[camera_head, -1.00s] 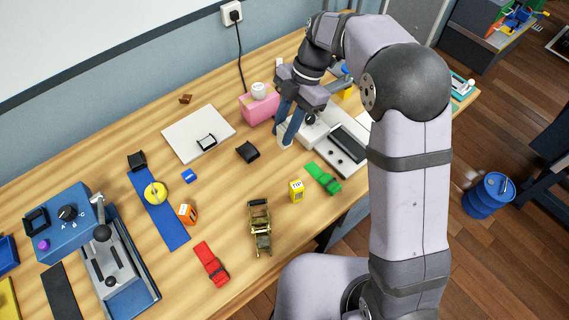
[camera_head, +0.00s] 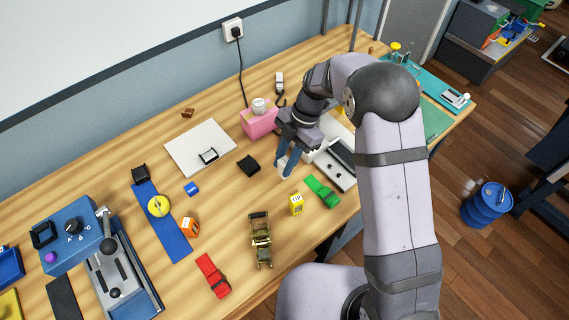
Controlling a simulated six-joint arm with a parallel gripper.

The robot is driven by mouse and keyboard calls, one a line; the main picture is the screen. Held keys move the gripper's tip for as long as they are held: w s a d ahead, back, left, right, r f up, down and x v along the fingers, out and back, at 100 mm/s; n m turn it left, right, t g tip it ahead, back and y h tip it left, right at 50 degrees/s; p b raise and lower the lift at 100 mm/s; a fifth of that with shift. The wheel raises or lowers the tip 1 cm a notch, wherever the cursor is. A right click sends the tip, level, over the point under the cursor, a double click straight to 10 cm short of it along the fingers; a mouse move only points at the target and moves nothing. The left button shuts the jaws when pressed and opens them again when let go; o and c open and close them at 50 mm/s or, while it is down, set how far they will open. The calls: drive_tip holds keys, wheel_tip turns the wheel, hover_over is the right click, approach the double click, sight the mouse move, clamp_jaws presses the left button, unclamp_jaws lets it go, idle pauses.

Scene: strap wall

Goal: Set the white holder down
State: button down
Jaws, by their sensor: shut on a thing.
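My gripper (camera_head: 286,172) points down over the middle of the table, in front of the pink box. Its blue-grey fingers are shut on the white holder (camera_head: 282,163). Only small pale parts of the holder show beside and between the fingers; the rest is hidden by them. I cannot tell whether its underside touches the table (camera_head: 225,225).
The pink box (camera_head: 258,122) stands behind my gripper, and a white device (camera_head: 335,168) is close on its right. A black clip (camera_head: 248,165) lies to the left.

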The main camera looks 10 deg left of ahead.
drive_tip(key=shift+f, duration=0.95)
drive_tip(key=shift+f, duration=0.15)
drive_tip(key=c, duration=1.5)
unclamp_jaws()
drive_tip(key=b+v, duration=0.3)
drive_tip(key=v, duration=0.9)
drive_tip(key=shift+b, duration=0.4)
